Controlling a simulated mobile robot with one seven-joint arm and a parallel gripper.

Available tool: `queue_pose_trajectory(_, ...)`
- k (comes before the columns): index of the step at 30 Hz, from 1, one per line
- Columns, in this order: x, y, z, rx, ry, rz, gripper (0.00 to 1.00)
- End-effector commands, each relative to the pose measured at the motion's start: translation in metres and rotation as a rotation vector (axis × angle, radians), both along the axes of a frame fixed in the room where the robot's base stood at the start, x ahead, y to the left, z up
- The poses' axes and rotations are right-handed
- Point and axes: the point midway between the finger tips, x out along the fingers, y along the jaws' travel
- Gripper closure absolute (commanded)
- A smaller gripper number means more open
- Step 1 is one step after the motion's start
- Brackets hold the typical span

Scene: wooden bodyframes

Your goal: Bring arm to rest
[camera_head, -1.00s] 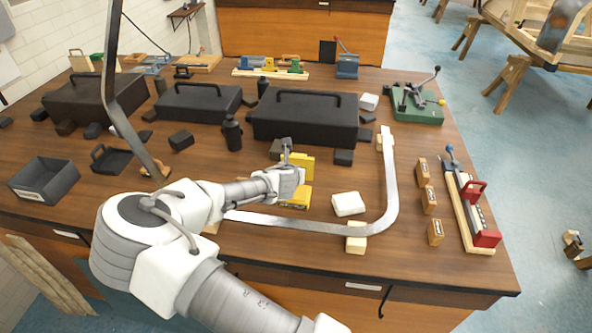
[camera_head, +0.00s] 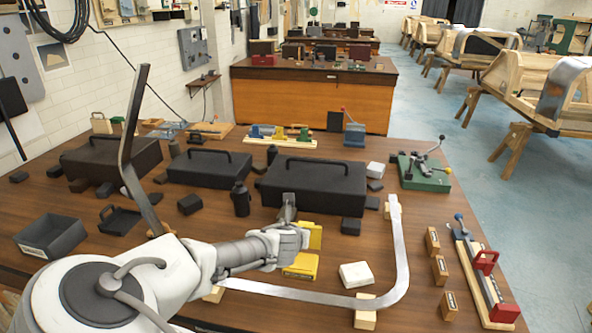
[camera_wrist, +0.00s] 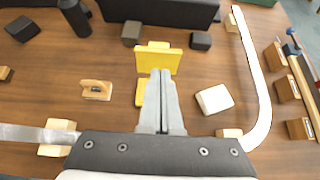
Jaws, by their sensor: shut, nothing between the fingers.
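My gripper (camera_head: 287,208) reaches from my white and grey arm over the wooden workbench (camera_head: 401,306). In the wrist view my gripper (camera_wrist: 160,84) has its two fingers together with nothing between them. It hangs over or just before two yellow blocks. The farther yellow block (camera_head: 312,235) stands upright, and the nearer yellow block (camera_head: 301,266) lies close to the bench top. In the wrist view the nearer one is partly hidden behind the fingers. My arm is bent and extended over the bench.
A curved metal strip (camera_head: 398,250) rests on wooden blocks around a white block (camera_head: 356,275). Black toolboxes (camera_head: 313,187) and a black bottle (camera_head: 240,199) stand behind my gripper. A blue floor aisle (camera_head: 460,150) lies beyond.

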Motion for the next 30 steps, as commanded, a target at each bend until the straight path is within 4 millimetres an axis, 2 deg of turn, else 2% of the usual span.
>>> queue_pose_trajectory(4,-0.005,-0.022,-0.004,0.108,0.017,-0.121,1.00)
queue_pose_trajectory(7,-0.015,-0.047,-0.009,0.253,0.037,-0.282,1.00)
queue_pose_trajectory(12,-0.041,-0.083,-0.013,0.534,0.068,-0.599,1.00)
queue_pose_trajectory(16,-0.063,-0.100,-0.009,0.735,0.084,-0.828,1.00)
queue_pose_trajectory(23,-0.104,-0.117,0.016,1.061,0.099,-1.197,1.00)
queue_pose_trajectory(30,-0.149,-0.126,0.060,1.362,0.093,-1.526,1.00)
